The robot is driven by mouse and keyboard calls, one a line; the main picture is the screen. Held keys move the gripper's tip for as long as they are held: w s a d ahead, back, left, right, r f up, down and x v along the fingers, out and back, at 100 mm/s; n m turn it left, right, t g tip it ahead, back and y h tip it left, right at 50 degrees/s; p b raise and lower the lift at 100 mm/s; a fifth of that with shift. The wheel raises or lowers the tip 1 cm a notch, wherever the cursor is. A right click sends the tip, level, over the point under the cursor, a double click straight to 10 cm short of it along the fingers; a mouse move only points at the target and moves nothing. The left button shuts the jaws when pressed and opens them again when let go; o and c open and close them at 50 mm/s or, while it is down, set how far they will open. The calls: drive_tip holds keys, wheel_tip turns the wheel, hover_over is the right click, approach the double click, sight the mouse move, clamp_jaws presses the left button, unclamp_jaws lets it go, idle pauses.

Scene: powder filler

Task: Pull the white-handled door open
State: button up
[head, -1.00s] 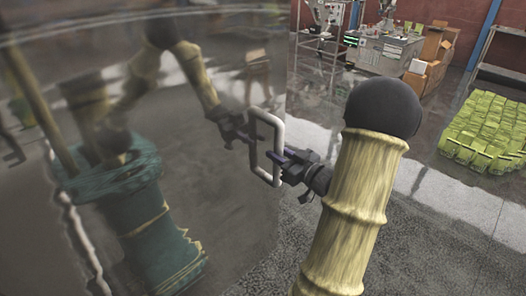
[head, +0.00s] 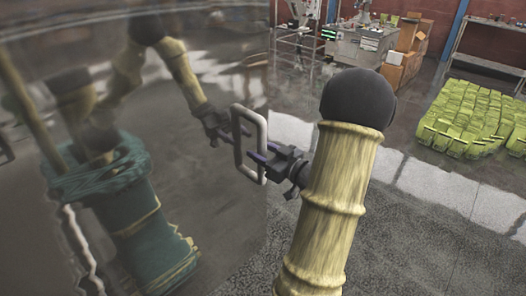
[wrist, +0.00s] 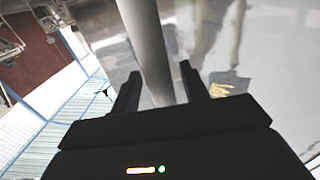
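The door is a large glossy grey panel (head: 215,230) filling the left of the head view; it mirrors my arm and looks shut or nearly so, though I cannot tell exactly. Its white rectangular loop handle (head: 236,112) stands out near the door's right edge. My gripper (head: 256,153) is at the handle, with its dark fingers reaching past the right upright bar. In the wrist view the handle bar (wrist: 146,40) runs down between the two fingers (wrist: 158,85). A narrow gap shows beside each finger, so they look open around the bar, not clamped.
Yellow-green bags (head: 468,115) lie on the floor at the right, by a metal rack (head: 487,45). A workbench (head: 357,45) and cardboard boxes (head: 403,60) stand at the back. The grey floor (head: 420,230) right of the door is clear.

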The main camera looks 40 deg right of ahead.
drive_tip(key=s+d+b, duration=0.2)
drive_tip(key=s+b, duration=0.1)
drive_tip(key=s, duration=1.4)
drive_tip(key=shift+d, duration=0.35)
drive_tip(key=shift+s, duration=0.2)
